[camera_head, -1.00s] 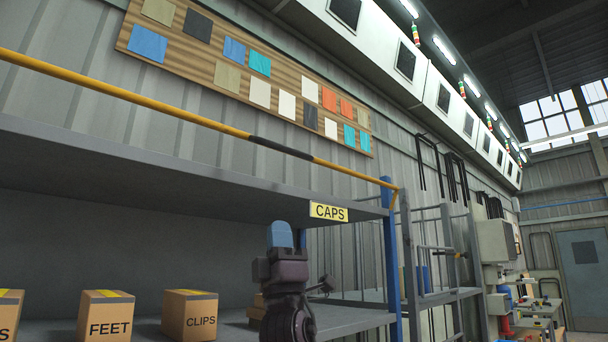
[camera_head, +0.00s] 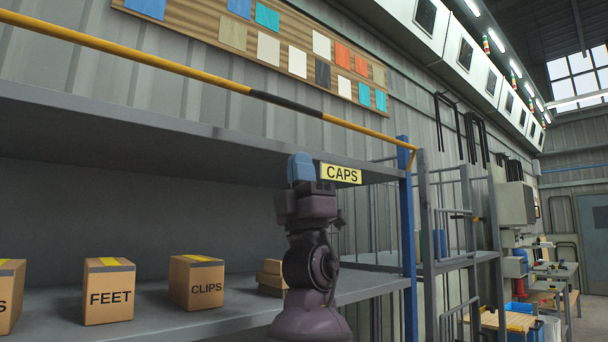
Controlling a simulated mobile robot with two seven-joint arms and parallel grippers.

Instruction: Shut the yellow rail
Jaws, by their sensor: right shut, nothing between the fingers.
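The yellow rail (camera_head: 180,69) is a long bar with a black grip section (camera_head: 286,102). It runs above the upper shelf from the upper left down to the blue post (camera_head: 406,240) at the right, where its end bends down. My right gripper (camera_head: 301,168) shows with blue fingertips pointing up, shut and empty. It is in front of the upper shelf's edge, left of the yellow CAPS label (camera_head: 341,173) and below the rail's black section, apart from the rail. My left gripper is not in view.
On the lower shelf (camera_head: 180,320) stand cardboard boxes marked FEET (camera_head: 109,292) and CLIPS (camera_head: 196,282), another at the left edge, and smaller boxes (camera_head: 271,277) behind my right arm. Grey railings (camera_head: 455,230) stand right of the blue post. A pin board (camera_head: 290,55) hangs behind the rail.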

